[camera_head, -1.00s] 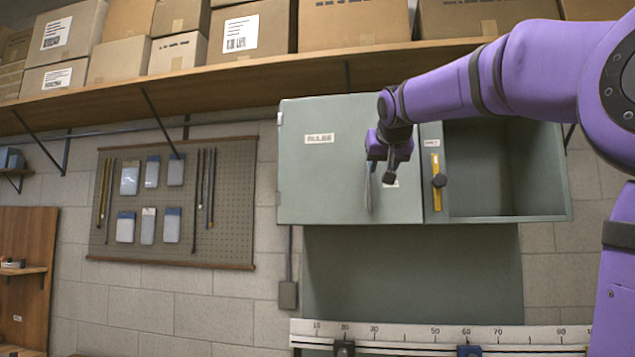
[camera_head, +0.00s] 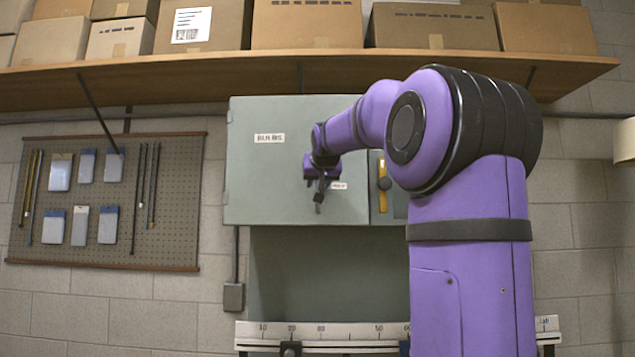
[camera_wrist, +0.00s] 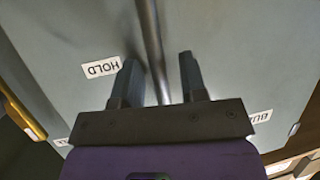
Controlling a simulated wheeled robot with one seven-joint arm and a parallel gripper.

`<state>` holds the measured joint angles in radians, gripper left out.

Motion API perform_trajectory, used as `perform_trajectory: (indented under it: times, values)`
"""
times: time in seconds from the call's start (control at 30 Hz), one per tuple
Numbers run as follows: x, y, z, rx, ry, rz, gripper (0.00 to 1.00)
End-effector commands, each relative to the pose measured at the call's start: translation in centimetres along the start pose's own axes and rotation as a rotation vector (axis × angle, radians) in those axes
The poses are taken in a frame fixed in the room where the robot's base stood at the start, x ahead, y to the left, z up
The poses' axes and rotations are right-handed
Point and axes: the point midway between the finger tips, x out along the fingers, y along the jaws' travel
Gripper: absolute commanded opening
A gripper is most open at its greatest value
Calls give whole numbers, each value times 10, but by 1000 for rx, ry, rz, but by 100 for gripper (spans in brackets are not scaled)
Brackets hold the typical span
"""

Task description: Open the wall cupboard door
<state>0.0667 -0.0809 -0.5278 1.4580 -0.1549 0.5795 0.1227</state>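The grey wall cupboard's door (camera_head: 265,175), labelled BULBS, is closed. Its vertical bar handle (camera_head: 319,205) is near the door's right edge, partly hidden by my gripper (camera_head: 320,187). In the wrist view, the handle (camera_wrist: 149,38) runs between the two fingers of my gripper (camera_wrist: 158,78). The fingers are apart, with a gap visible on both sides of the bar, so my gripper is open around the handle. A HOLD label (camera_wrist: 101,68) is on the door left of the fingers in that view.
A shelf (camera_head: 200,72) with cardboard boxes runs above. A pegboard (camera_head: 100,225) hangs left. A white scale rail (camera_head: 330,330) is below.

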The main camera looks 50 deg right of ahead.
Motion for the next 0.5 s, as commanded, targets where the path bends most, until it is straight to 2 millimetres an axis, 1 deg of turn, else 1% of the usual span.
perform_trajectory:
  times: [0.3,0.33,0.37,0.4,0.5]
  values:
    - [3,0,0,0,1,-1,39]
    - [3,0,0,0,1,-1,37]
    - [3,0,0,0,1,-1,30]
    - [3,0,0,0,1,-1,21]
    - [3,0,0,0,0,-1,0]
